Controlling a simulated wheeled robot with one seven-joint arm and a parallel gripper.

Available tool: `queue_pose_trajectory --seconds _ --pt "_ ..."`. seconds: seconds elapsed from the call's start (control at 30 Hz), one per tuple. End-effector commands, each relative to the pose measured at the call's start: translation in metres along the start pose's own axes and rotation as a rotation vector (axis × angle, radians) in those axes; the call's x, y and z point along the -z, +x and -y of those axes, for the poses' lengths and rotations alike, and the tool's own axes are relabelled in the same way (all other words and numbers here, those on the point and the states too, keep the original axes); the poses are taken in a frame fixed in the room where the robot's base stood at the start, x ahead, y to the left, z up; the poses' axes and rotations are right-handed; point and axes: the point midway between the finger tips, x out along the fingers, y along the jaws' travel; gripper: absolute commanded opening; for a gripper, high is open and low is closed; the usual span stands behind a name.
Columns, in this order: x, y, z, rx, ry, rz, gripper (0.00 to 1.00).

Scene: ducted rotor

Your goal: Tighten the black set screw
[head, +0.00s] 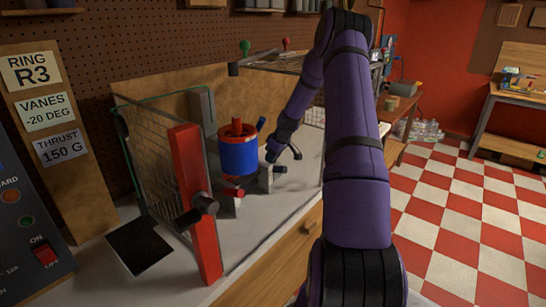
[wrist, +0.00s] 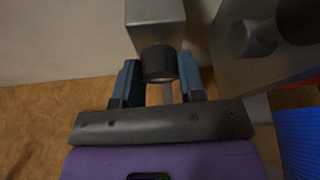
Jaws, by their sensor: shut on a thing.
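The black set screw (wrist: 159,62) is a short dark cylinder at the face of a grey metal block (wrist: 155,14) in the wrist view. My gripper (wrist: 162,80) has one blue finger on each side of it and is shut on it. In the head view my gripper (head: 272,157) is low beside the small grey block (head: 265,179), to the right of the blue duct ring (head: 238,158). The exact finger contact is too small to tell there.
A red post (head: 194,205) with a mesh guard (head: 153,165) stands at the left. In the wrist view a larger grey part (wrist: 270,65) with dark round ends is close at right, and the blue ribbed ring (wrist: 300,140) is at lower right. The bench front (head: 270,235) is clear.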

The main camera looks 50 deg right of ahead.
Motion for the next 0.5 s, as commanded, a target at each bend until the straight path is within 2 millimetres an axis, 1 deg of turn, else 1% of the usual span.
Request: queue_pose_trajectory --seconds 0.5 --pt "0.0011 0.0 0.0022 -0.131 0.313 0.0 0.13"
